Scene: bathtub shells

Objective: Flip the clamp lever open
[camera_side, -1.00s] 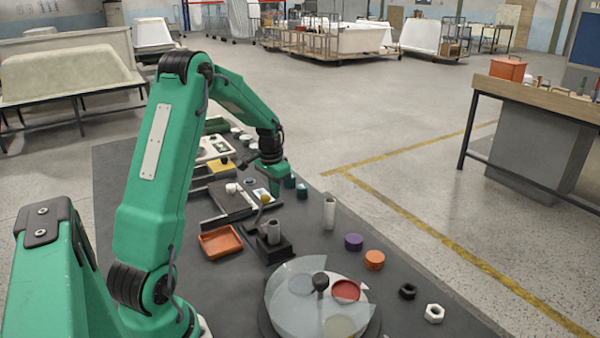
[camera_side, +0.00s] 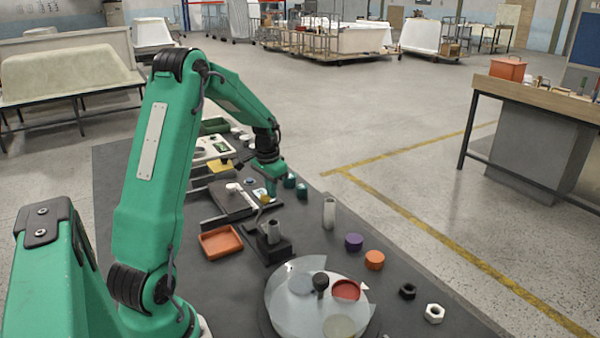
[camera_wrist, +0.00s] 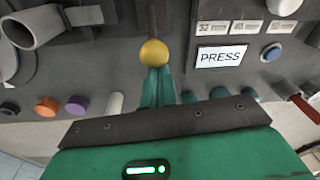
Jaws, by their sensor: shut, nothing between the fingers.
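The clamp lever is a dark rod with a yellow ball knob (camera_wrist: 154,53); the knob also shows small in the side view (camera_side: 265,199). In the side view, the rod rises from beside a dark clamp block (camera_side: 277,250) that holds a grey tube (camera_side: 273,232). The tube also shows at the upper left of the wrist view (camera_wrist: 36,27). My gripper (camera_wrist: 157,84) is shut and empty, its green fingertips right at the near side of the knob. I cannot tell whether they touch it. In the side view my gripper (camera_side: 271,188) is just behind the knob.
A PRESS panel (camera_wrist: 221,57) with a blue button (camera_wrist: 271,52) lies right of the lever in the wrist view. An orange tray (camera_side: 220,242), an upright grey cylinder (camera_side: 329,213), purple and orange pucks and a round dial plate (camera_side: 290,325) stand nearer the side camera.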

